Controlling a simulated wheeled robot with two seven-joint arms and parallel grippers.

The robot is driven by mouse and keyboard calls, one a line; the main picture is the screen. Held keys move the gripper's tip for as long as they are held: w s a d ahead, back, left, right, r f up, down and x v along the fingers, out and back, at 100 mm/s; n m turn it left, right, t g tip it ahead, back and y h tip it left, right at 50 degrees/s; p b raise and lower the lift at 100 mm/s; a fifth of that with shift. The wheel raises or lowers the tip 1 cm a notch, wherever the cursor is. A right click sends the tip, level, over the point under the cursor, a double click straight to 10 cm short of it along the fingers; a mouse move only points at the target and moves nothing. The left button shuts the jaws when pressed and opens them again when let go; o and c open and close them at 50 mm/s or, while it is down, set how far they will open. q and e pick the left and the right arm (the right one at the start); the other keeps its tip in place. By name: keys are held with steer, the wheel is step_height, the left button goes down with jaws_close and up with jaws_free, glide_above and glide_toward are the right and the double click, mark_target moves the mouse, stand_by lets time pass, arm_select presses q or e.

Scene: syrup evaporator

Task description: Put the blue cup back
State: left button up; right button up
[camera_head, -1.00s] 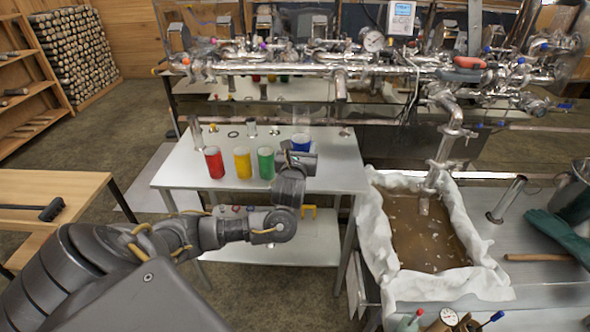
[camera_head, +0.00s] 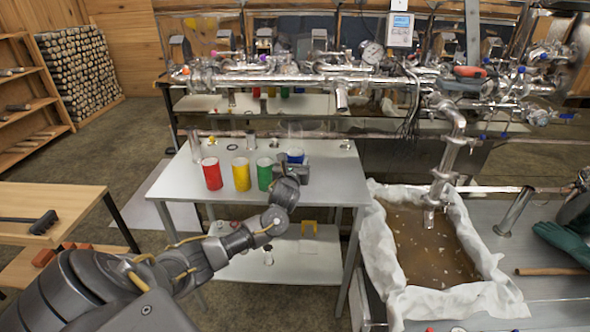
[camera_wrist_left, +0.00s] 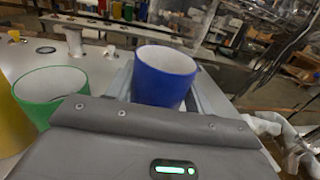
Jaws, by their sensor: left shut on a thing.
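The blue cup (camera_head: 295,156) is at the right end of a row of cups on the small white table (camera_head: 335,185). My left gripper (camera_head: 293,170) is shut on it and hides most of it in the head view. In the left wrist view the blue cup (camera_wrist_left: 165,77) stands upright between the fingers, open end up, looking empty. The green cup (camera_head: 264,174) is close to its left and also shows in the wrist view (camera_wrist_left: 50,90). I cannot tell whether the blue cup touches the tabletop. My right gripper is not in view.
A yellow cup (camera_head: 241,174) and a red cup (camera_head: 212,174) stand left of the green one. Small metal parts lie along the table's back. Steel pipework (camera_head: 270,75) runs behind. A cloth-lined pan of brown liquid (camera_head: 425,245) is on the right.

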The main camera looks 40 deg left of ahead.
arm_select(q)
steer(key=shift+w+a+f+p, duration=0.15)
steer(key=shift+f+p, duration=0.2)
steer(key=shift+f, duration=1.45)
steer(key=o, duration=1)
steer(key=shift+f, duration=0.15)
steer(key=shift+o, duration=0.2)
steer(key=shift+r, duration=0.2)
steer(key=v, duration=1.2)
